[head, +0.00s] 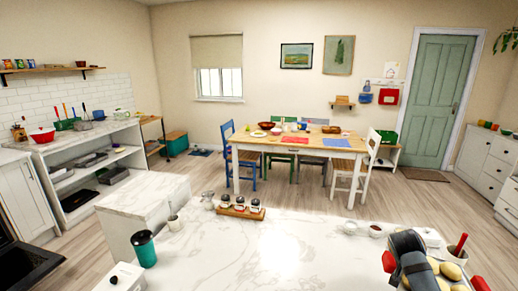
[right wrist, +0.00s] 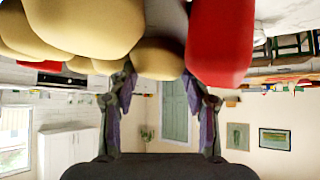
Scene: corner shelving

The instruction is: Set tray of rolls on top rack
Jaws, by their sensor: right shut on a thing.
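A tray with red end grips (head: 480,284) carries several tan rolls (head: 451,270) at the lower right of the head view, by the white marble counter. My right gripper (head: 414,266) is at the tray's near left part and is shut on it. In the right wrist view, which is upside down, the rolls (right wrist: 80,25) and a red grip (right wrist: 220,42) fill the top, close to the fingers of my right gripper (right wrist: 165,82). The exact finger contact is hidden. No rack is clearly seen. My left gripper is not in view.
A dark panel, perhaps an open oven door (head: 35,268), is at the lower left. The marble counter (head: 280,255) holds a green cup (head: 144,249), a jar caddy (head: 240,208) and small bowls (head: 375,231). Its middle is clear. A dining table (head: 270,147) stands behind.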

